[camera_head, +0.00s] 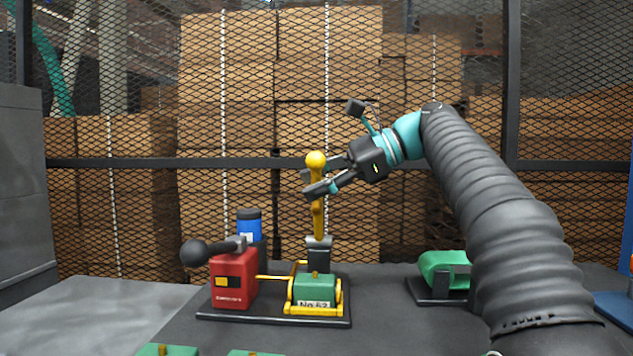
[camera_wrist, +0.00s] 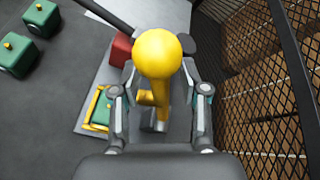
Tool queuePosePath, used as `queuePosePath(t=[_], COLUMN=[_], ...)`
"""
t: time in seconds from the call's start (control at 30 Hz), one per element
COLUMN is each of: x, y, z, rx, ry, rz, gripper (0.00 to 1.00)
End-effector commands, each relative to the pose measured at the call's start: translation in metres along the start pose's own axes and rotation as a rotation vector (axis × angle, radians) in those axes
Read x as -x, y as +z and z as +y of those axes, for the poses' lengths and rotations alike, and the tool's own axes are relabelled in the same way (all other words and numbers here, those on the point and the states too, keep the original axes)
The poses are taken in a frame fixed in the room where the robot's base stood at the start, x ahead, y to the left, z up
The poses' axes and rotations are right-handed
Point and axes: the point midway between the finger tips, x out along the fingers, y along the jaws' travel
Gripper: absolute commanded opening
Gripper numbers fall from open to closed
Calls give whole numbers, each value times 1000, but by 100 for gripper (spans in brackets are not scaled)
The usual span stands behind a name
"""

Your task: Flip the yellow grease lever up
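The yellow grease lever (camera_head: 317,220) stands about upright, with a round yellow knob (camera_head: 315,160) on top, above a dark and silver base (camera_head: 319,252). My gripper (camera_head: 312,183) is at the lever's upper part, just below the knob, reaching in from the right. In the wrist view the knob (camera_wrist: 164,53) and lever lie between the two fingers (camera_wrist: 160,105). The fingers are spread, with gaps visible on both sides. Whether a finger touches the shaft cannot be told; the knob hides part of it.
A red box (camera_head: 234,280) with a black ball handle (camera_head: 194,253), a blue canister (camera_head: 249,226) and a green block (camera_head: 314,289) in a yellow frame stand around the lever base. A green part (camera_head: 443,269) lies right. A mesh fence (camera_head: 130,163) stands behind.

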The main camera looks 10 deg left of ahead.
Motion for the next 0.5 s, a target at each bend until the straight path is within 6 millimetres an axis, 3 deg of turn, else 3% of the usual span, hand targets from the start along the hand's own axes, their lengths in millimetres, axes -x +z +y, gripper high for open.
queuePosePath(t=[0.27, 0.5], x=[7, 44], y=[-1, -14], z=[0, 6], rx=[0, -3], ry=[-1, -4], rz=[1, 3], gripper=[44, 44])
